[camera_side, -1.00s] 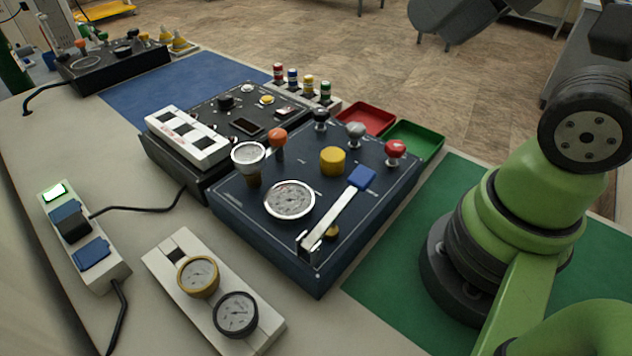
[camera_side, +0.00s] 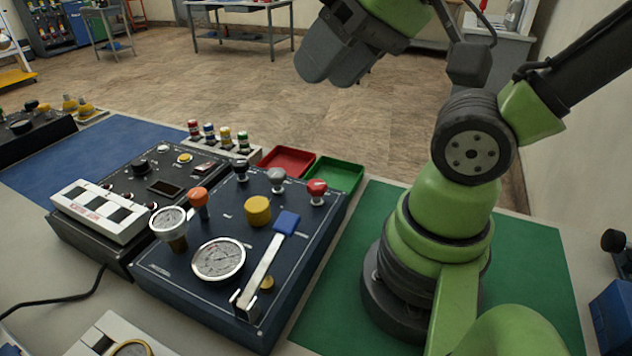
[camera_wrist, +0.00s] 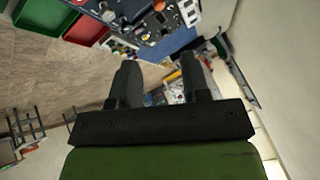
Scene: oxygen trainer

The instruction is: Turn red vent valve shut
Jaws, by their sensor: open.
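The red vent valve (camera_side: 316,192) is a red knob on a short pale stem at the back right corner of the dark blue panel (camera_side: 200,290) in the side view. My gripper (camera_side: 332,72) is open and empty. It hangs in the air well above and behind the panel, apart from the red valve. In the wrist view my two dark fingers (camera_wrist: 161,72) stand apart with nothing between them. I cannot make out the red valve for sure in the wrist view.
The panel also bears a grey knob (camera_side: 276,180), a yellow knob (camera_side: 258,210), an orange knob (camera_side: 198,202), a gauge (camera_side: 218,260) and a blue-ended lever (camera_side: 263,262). Red (camera_side: 287,162) and green (camera_side: 335,174) trays lie behind it. The green mat (camera_side: 535,270) has free room.

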